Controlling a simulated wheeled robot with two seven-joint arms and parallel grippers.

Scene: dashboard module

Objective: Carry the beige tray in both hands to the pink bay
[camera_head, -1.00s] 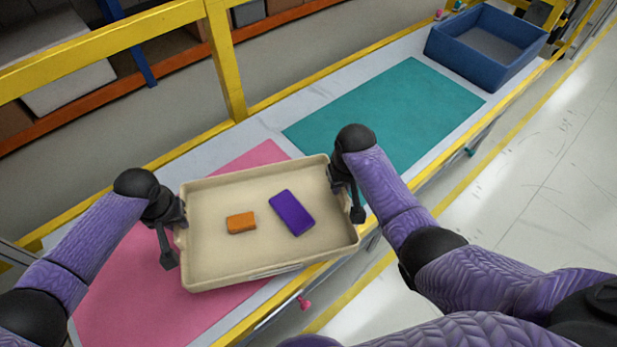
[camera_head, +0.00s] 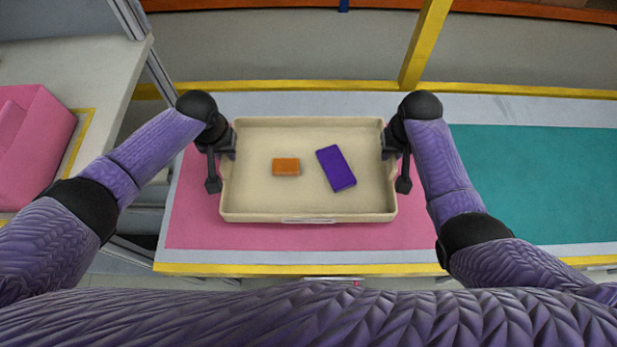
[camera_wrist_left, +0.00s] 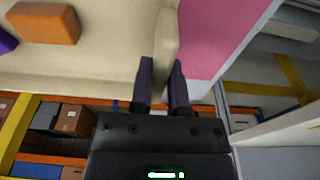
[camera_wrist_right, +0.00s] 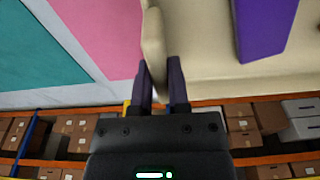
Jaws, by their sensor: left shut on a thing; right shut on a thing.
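The beige tray (camera_head: 310,205) is held level in both hands and appears over the pink bay (camera_head: 300,236) in the head view. An orange block (camera_head: 286,167) and a purple block (camera_head: 336,168) lie in it. My left gripper (camera_head: 226,150) is shut on the tray's left wall; the left wrist view shows its fingers (camera_wrist_left: 160,82) on either side of the rim. My right gripper (camera_head: 389,148) is shut on the right wall; its fingers (camera_wrist_right: 162,82) show in the right wrist view. The tray hides the middle of the pink bay. I cannot tell the gap beneath the tray.
A teal bay (camera_head: 545,185) lies to the right on the same bench. A yellow rail (camera_head: 300,86) runs along the back, with a yellow post (camera_head: 425,45). A pink bin (camera_head: 32,145) stands on another bench at the left. The teal bay is clear where visible.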

